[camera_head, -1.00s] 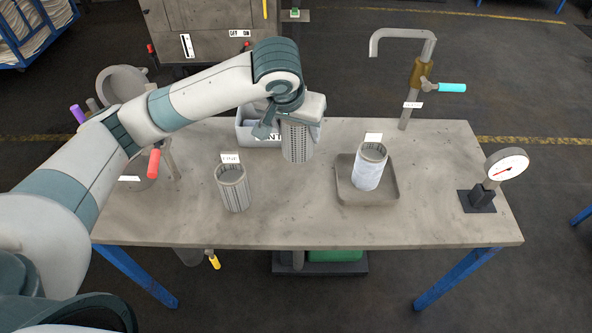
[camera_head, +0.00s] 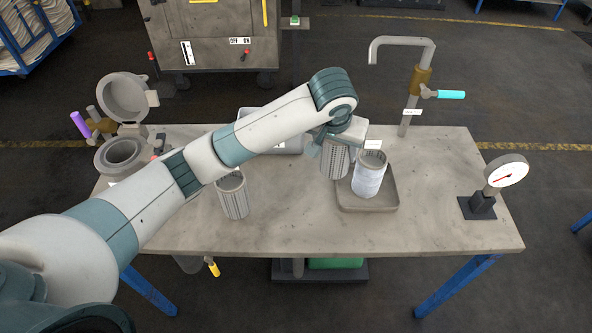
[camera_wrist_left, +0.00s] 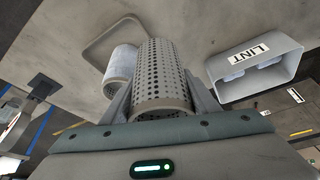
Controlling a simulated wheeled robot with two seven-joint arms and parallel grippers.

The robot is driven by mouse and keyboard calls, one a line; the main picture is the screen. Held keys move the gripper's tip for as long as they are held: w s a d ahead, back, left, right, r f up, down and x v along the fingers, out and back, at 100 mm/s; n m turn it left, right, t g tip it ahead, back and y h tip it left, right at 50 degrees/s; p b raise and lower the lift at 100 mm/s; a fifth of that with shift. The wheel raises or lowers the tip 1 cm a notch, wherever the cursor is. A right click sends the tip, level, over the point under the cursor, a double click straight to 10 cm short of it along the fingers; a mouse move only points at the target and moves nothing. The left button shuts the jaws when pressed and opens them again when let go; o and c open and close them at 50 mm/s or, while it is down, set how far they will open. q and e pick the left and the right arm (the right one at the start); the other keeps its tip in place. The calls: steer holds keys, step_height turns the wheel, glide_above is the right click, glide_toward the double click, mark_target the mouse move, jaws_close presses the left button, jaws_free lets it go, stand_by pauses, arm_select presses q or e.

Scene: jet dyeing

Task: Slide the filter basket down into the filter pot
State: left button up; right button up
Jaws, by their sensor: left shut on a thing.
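My left gripper (camera_head: 338,146) is shut on a grey perforated cylindrical filter basket (camera_head: 334,164), held upright above the table, close to the left side of the tray. In the left wrist view the basket (camera_wrist_left: 161,75) stands between the two fingers, its hole pattern clearly visible. The filter pot (camera_head: 119,153) is at the table's left end, with its round mouth uncovered and its lid (camera_head: 124,97) swung up. My forearm passes in front of the pot's lower part. The basket is well to the right of the pot. My right gripper is not in view.
A slotted cylinder (camera_head: 232,197) stands below my forearm. A pale-wrapped cylinder (camera_head: 369,177) stands in a shallow tray (camera_head: 370,207), very near the held basket. A LINT bin (camera_wrist_left: 246,87) is partly hidden behind my arm. A tap pipe (camera_head: 405,110) and gauge (camera_head: 505,172) stand at right.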

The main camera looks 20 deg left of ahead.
arm_select(q)
steer(key=w+a+f+p, duration=0.3)
steer(key=a+f, duration=0.3)
steer(key=a, duration=0.5)
steer(key=shift+f, duration=0.4)
step_height(320, 180, down, 4)
steer(key=shift+s+r+p, duration=0.1)
steer(key=shift+r+p, duration=0.15)
steer(key=shift+p, duration=0.55)
steer(key=shift+f, duration=0.25)
steer(key=o, duration=1.2)
steer(key=shift+f, duration=0.15)
steer(key=shift+c, duration=0.2)
